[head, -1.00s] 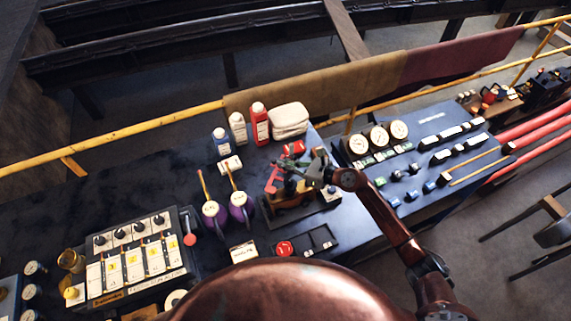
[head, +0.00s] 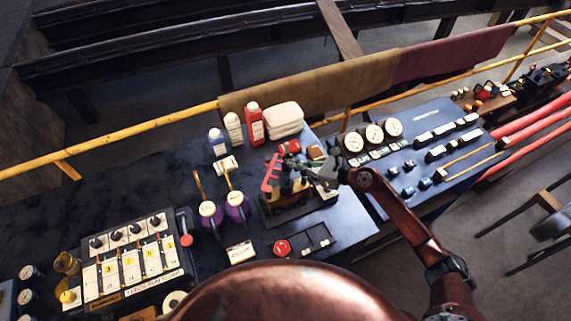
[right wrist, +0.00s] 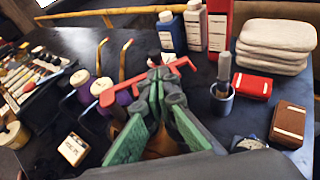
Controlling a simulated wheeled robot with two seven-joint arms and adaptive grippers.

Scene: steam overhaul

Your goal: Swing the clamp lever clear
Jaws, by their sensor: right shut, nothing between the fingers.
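The red clamp lever (head: 269,178) is on a small brown fixture (head: 288,216) on the dark bench in the head view. In the right wrist view the red lever (right wrist: 125,91) runs slantwise across the fingertips, with a bent end at the right. My right gripper (head: 294,168) is shut and empty, its green-padded fingers (right wrist: 164,84) together right at the lever. I cannot tell whether they touch it. The fingers hide part of the fixture. My left gripper is not in view.
Two purple-bodied oil cans (head: 237,207) stand left of the fixture. Bottles (head: 255,123) and folded cloths (head: 284,120) are behind it. A red button (head: 282,247) is in front, and a gauge panel (head: 374,134) is at the right.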

